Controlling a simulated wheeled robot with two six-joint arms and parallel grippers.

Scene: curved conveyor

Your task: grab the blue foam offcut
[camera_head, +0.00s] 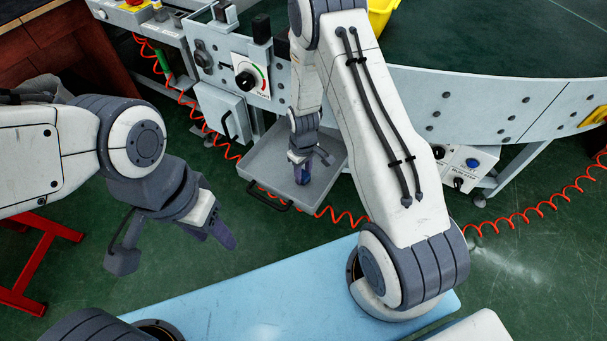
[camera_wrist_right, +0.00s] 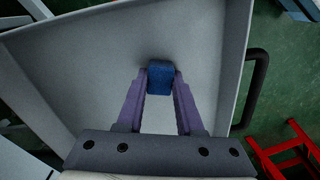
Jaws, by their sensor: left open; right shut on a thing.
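The blue foam offcut (camera_wrist_right: 160,76) is a small dark blue block between the purple fingertips of my right gripper (camera_wrist_right: 160,88) in the right wrist view. Both fingers touch its sides, and the gripper is shut on it. In the head view my right gripper (camera_head: 302,168) points down over the grey tray (camera_head: 334,160). The offcut is mostly hidden there by the gripper. I cannot tell whether it touches the tray floor. My left gripper (camera_head: 176,248) is open and empty, over the green floor at the left, well apart from the tray.
The tray has raised walls and a black handle (camera_wrist_right: 258,88). A control panel with a dial (camera_head: 246,80) stands behind it. The curved conveyor (camera_head: 500,100) fills the back right. A coiled red cable (camera_head: 340,218) passes by the tray. A red stand (camera_head: 40,255) is at the left.

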